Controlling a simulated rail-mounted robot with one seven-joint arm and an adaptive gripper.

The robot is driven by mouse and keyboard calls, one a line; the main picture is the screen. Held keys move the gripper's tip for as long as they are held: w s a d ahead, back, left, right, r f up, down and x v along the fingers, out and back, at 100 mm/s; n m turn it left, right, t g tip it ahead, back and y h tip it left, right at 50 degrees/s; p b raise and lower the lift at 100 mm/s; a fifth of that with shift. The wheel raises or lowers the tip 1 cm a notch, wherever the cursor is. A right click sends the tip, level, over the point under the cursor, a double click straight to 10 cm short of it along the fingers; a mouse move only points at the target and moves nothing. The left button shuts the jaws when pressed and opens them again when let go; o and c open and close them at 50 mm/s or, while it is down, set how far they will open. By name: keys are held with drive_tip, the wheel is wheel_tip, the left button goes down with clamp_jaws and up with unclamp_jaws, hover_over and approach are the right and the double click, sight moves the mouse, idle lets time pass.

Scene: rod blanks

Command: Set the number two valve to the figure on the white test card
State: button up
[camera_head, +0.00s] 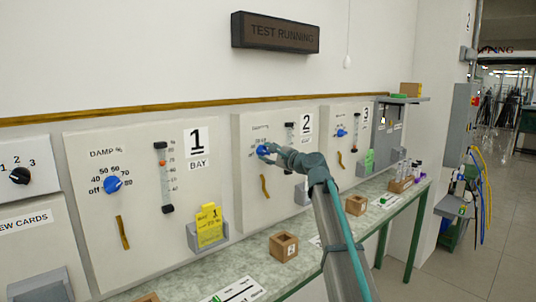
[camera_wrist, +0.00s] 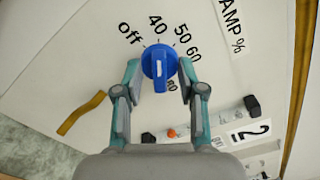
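The bay 2 panel (camera_head: 243,190) carries a blue knob (camera_head: 263,150) under a "2" sign. The wrist view shows this knob (camera_wrist: 159,60) with a ring of figures: off, 40, 50, 60 and partly hidden ones down to 80. Its white bar points down in that picture, near the 80. My gripper (camera_wrist: 160,72) has its two fingers apart, one on each side of the knob, with narrow gaps showing. My gripper also shows at the knob in the head view (camera_head: 268,153). I cannot make out a white test card in the bay 2 holder (camera_head: 301,194), partly behind my arm.
Bay 1 (camera_head: 80,235) has its own blue knob and a yellow card (camera_head: 209,225). Bay 3 (camera_head: 333,170) has a green card (camera_head: 369,161). A "TEST RUNNING" sign (camera_head: 275,33) hangs above.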

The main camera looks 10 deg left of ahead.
drive_tip(key=v, duration=1.2)
drive_tip(key=shift+r, duration=0.1)
